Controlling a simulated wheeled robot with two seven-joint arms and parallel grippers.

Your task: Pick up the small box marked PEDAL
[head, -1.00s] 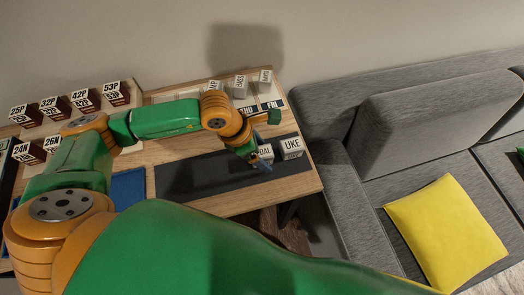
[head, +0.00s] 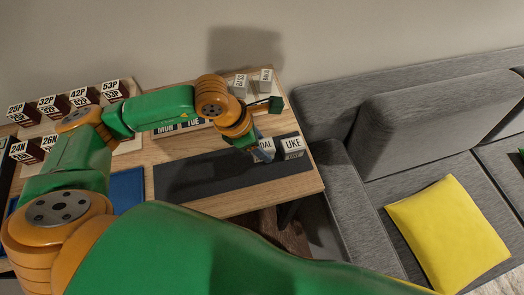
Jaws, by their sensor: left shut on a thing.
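The small box marked PEDAL (head: 266,146) stands on the right end of the dark mat (head: 200,178). Only the letters "DAL" show, as my gripper covers its left part. My left gripper (head: 258,150) reaches down from the left and is shut on this box. The box appears at mat level; I cannot tell whether it is clear of the mat. A pale box marked UKE (head: 293,145) stands close to its right. My right gripper is not in view.
Behind stand grey boxes, one marked BASS (head: 239,86) and another (head: 266,80). A day-marked strip (head: 180,126) lies behind the mat. Several dark boxes with number labels (head: 80,97) stand at left. The mat's middle is clear. A grey sofa (head: 410,120) is at right.

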